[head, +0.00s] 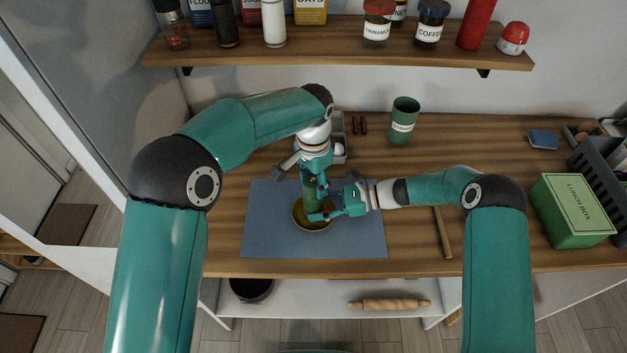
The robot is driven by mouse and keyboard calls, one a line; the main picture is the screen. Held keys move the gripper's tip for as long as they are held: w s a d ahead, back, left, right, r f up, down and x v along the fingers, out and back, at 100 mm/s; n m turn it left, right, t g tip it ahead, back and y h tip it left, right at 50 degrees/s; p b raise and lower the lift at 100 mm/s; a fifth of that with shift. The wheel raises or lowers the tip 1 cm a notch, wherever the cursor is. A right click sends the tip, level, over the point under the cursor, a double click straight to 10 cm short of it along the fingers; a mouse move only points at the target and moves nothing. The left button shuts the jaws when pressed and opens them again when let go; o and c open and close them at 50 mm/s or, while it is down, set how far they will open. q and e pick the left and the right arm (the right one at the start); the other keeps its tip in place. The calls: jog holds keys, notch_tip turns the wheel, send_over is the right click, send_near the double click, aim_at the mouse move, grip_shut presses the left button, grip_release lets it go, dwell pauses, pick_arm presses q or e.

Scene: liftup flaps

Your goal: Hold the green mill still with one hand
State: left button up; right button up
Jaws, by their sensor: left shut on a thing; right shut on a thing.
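The green mill (309,188) stands upright, or close to it, over a yellow-brown bowl (298,221) on the blue mat (263,240). My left gripper (311,180) comes down from above and is shut on the upper part of the mill. My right gripper (325,207) reaches in from the right and is shut on the mill lower down, near the bowl's rim. The fingers hide much of the mill. I cannot tell whether its lower end touches the bowl.
A green cup (403,121) stands behind on the counter (445,142). A green lunch box (573,210) and a dark rack (604,170) are at the right. A wooden stick (443,232) lies right of the mat. A shelf (340,50) with jars hangs above the counter's back.

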aim_at(313, 179)
pick_arm(q)
jog(key=shift+a, duration=0.1)
jog(key=o, duration=1.2)
notch_tip(313, 179, up, 12)
